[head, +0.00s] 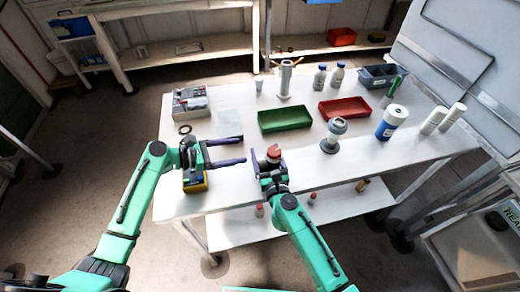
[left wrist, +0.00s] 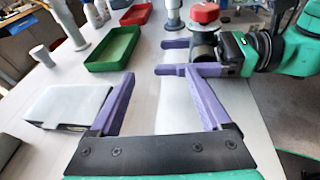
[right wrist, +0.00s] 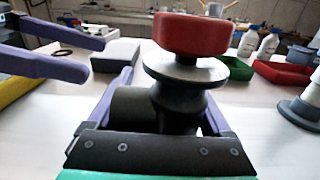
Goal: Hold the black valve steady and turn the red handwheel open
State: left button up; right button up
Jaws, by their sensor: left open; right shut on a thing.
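The black valve (right wrist: 165,108) stands upright on the white table, with the red handwheel (right wrist: 190,35) on top. The handwheel also shows in the head view (head: 273,152) and the left wrist view (left wrist: 205,12). My right gripper (head: 268,168) is shut on the valve's body, one finger on each side, below the handwheel. My left gripper (head: 226,152) is open and empty, to the left of the valve. In the left wrist view its fingers (left wrist: 160,95) point forward with bare table between them. It is apart from the handwheel.
A green tray (head: 285,119) and a red tray (head: 345,108) lie behind the valve. A grey-white box (head: 190,104) is at the back left. A grey flanged part (head: 333,135) and a blue-white container (head: 392,122) stand to the right. A yellow-black thing (head: 195,182) lies under my left wrist.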

aim_at(274, 153)
pick_arm(q)
jog(key=shift+d+r+m, duration=0.2)
jog(key=shift+m, duration=0.6)
jog(key=s+d+r+n+g+h, duration=0.1)
jog(key=d+n+g, duration=0.1)
jog(key=n, duration=0.9)
jog(key=d+r+n+g+h, duration=0.1)
jog(key=d+n+h, duration=0.1)
jog(key=n, duration=0.9)
jog(key=s+d+r+n+g+h, duration=0.1)
jog(key=d+n+g, duration=0.1)
jog(key=n, duration=1)
jog(key=shift+s+d+r+g+h, duration=0.1)
jog(key=shift+s+d+g+h, duration=0.2)
jog(key=shift+d, duration=0.35)
jog(key=d, duration=0.7)
jog(key=shift+w+d, duration=0.2)
jog(key=shift+w, duration=0.1)
grip_shut()
